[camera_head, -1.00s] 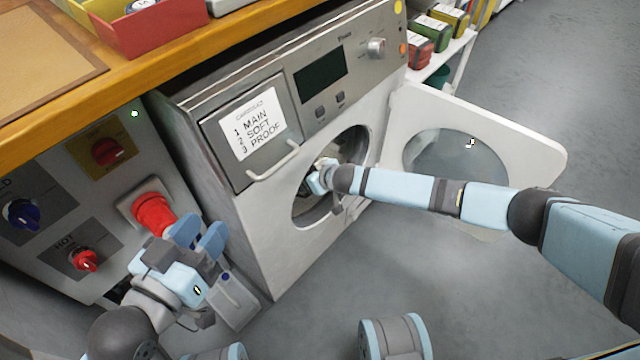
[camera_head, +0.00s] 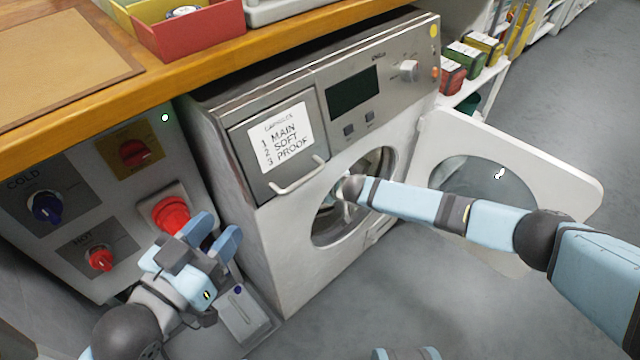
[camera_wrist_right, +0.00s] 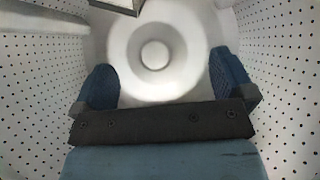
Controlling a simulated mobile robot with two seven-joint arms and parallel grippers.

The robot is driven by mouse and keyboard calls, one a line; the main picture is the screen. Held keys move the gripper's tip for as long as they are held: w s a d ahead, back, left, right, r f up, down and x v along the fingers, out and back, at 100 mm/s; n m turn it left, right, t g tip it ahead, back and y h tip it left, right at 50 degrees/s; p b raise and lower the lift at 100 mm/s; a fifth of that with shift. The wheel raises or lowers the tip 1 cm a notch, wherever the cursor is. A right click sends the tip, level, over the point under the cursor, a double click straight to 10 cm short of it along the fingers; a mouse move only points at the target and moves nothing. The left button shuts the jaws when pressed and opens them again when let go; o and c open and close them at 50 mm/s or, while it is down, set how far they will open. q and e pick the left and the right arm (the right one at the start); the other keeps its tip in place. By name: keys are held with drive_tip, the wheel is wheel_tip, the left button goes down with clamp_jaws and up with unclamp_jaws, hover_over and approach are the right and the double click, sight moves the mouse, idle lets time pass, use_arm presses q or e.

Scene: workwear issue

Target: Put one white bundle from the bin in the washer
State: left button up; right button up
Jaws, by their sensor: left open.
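The washer (camera_head: 300,235) stands in the middle of the head view with its round door (camera_head: 560,190) swung open to the right. My right arm reaches through the opening, and its gripper is mostly hidden there in the head view. In the right wrist view my right gripper (camera_wrist_right: 162,76) is inside the perforated drum (camera_wrist_right: 285,75). Its two fingers are wide apart with nothing between them, facing the drum's pale round hub (camera_wrist_right: 154,54). My left gripper (camera_head: 214,237) is open and empty in front of the wall panel. I cannot make out a bin or a white bundle.
A wooden counter (camera_head: 230,65) with a red tray (camera_head: 195,38) runs above. The left panel has a red plug-like fitting (camera_head: 170,214) close behind my left gripper. A shelf with several coloured boxes (camera_head: 465,58) is at the back right. The floor at right is clear.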

drive_tip(key=shift+s, duration=0.1)
use_arm(q)
drive_tip(key=r+p, duration=0.2)
drive_tip(key=s+r+n+t+p, duration=0.1)
drive_tip(key=p, duration=0.1)
drive_tip(key=r+n+p, duration=0.1)
drive_tip(key=r+p, duration=0.1)
drive_tip(key=p, duration=0.1)
drive_tip(key=shift+s+d+r, duration=0.25)
drive_tip(key=shift+r, duration=0.05)
use_arm(e)
drive_tip(key=v, duration=1.3)
drive_tip(key=shift+s+d+r, duration=0.15)
drive_tip(key=shift+d+r, duration=0.05)
drive_tip(key=shift+r, duration=0.1)
